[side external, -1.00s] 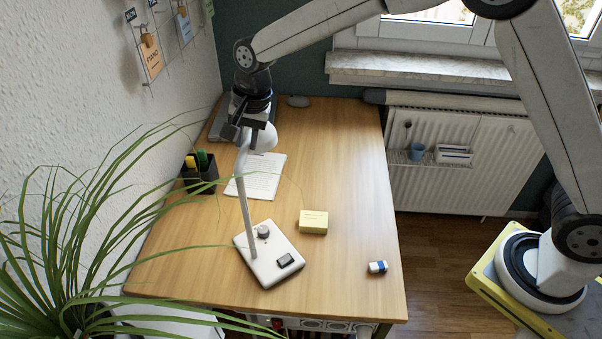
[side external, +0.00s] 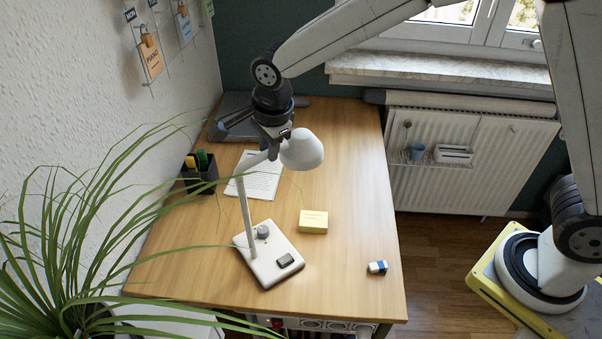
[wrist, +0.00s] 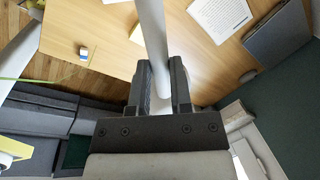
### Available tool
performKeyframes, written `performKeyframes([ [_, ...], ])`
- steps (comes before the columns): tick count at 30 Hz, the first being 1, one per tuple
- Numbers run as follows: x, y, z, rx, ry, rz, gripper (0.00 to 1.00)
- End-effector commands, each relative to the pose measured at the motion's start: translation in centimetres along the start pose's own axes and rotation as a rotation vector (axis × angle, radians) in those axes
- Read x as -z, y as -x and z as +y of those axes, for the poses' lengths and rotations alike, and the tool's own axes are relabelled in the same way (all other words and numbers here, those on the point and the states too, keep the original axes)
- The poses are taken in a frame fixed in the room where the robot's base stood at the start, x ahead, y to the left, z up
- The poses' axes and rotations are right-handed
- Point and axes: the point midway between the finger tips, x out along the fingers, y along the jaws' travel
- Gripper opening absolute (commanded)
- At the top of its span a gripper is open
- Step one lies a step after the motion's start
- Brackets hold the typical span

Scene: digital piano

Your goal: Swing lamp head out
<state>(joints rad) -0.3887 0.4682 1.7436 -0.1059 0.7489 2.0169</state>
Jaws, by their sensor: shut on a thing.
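The white desk lamp stands on its flat base (side external: 275,262) on the wooden desk, its post (side external: 246,212) upright. The round white lamp head (side external: 302,150) hangs at the end of the lamp's arm (side external: 257,159), to the right of the post and over the desk. My gripper (side external: 272,150) is at the arm near the lamp head. In the wrist view the two fingers (wrist: 161,88) are shut around a white rod-like part of the lamp (wrist: 152,35). The lamp head cannot be made out clearly in the wrist view.
A yellow block (side external: 313,222) and a blue-white eraser (side external: 377,267) lie on the desk (side external: 350,180). A pen cup (side external: 200,174), paper (side external: 263,176) and a closed grey laptop-like item (side external: 232,122) are behind. Plant leaves (side external: 95,215) reach over the left edge.

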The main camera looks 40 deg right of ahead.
Motion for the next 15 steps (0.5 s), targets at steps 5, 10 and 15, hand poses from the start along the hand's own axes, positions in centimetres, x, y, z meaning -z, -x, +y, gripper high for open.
performKeyframes([
  [5, -0.03, 0.18, 0.42, 0.002, -0.066, 0.013, 0.0],
  [10, -0.05, 0.22, 0.6, 0.001, -0.097, 0.019, 0.0],
  [15, -0.07, 0.23, 0.66, 0.001, -0.104, 0.02, 0.0],
])
